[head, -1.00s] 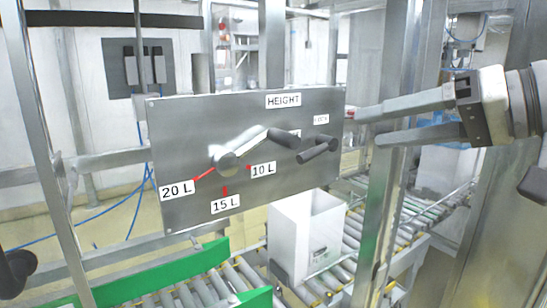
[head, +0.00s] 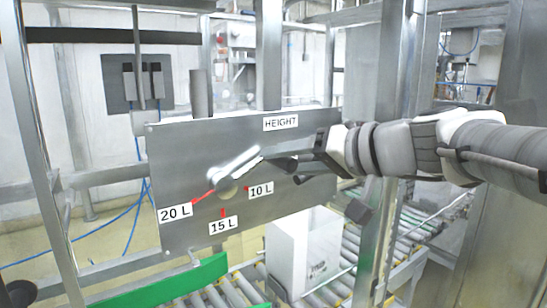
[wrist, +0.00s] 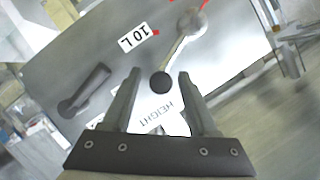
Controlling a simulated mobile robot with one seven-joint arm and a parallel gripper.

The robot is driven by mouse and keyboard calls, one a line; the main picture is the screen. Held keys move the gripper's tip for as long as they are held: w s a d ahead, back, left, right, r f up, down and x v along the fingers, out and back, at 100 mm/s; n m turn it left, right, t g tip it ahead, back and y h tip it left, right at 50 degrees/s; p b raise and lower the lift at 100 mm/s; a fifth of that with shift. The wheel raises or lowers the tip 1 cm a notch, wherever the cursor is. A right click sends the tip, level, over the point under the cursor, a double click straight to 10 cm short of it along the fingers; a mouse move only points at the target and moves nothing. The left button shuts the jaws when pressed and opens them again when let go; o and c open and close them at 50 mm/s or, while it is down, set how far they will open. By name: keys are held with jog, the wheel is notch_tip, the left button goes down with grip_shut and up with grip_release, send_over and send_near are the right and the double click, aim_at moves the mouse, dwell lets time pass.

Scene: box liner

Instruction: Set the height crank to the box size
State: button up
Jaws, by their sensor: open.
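The height crank (head: 238,165) is a silver lever with a dark knob on the grey HEIGHT panel (head: 180,150). It slants up and right from its hub, above the red 10 L mark. Labels read 10 L (head: 261,190), 15 L (head: 223,226) and 20 L (head: 175,212). In the wrist view the crank's round dark knob (wrist: 161,83) lies between the fingers of my gripper (wrist: 159,72). The gripper is open, with gaps on both sides of the knob. In the head view the fingertips are hard to make out. A white box (head: 312,255) stands below the panel.
A dark lock handle (wrist: 84,91) sits on the panel beside the crank, mostly hidden behind my arm in the head view. A roller conveyor (head: 215,292) with a green guide (head: 160,285) runs below. A metal post (head: 390,130) stands right of the panel.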

jog(key=shift+w+a+f, duration=0.2)
jog(key=shift+w+a, duration=0.2)
jog(key=shift+a, duration=0.1)
grip_shut()
dwell(1.2)
